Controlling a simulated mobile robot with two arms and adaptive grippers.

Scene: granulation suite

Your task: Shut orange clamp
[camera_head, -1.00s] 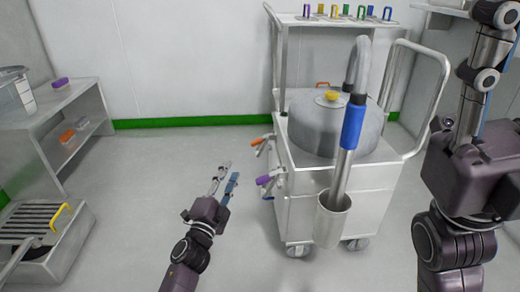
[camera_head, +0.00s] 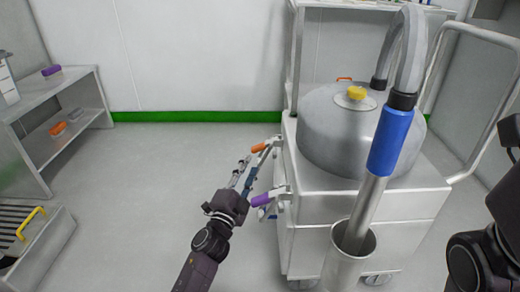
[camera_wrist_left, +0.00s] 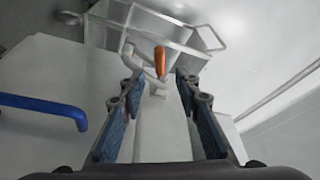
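The orange clamp (camera_head: 259,147) is an orange-tipped lever on the left side of the steel cart, above a purple-tipped clamp (camera_head: 262,199). In the left wrist view the orange handle (camera_wrist_left: 160,61) stands upright ahead, between the two fingers but beyond their tips. My left gripper (camera_head: 245,172) is close to the cart's left side, just left of and below the orange handle. In the left wrist view its blue-padded fingers (camera_wrist_left: 156,84) are apart with nothing between them. My right arm shows at the right edge of the head view; its gripper is out of view.
The cart (camera_head: 320,205) carries a large lidded steel vessel (camera_head: 335,140). A wand with a blue grip (camera_head: 389,142) stands in a metal cup (camera_head: 345,262) at its front. A steel shelf (camera_head: 65,140) stands at the left. The floor between is clear.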

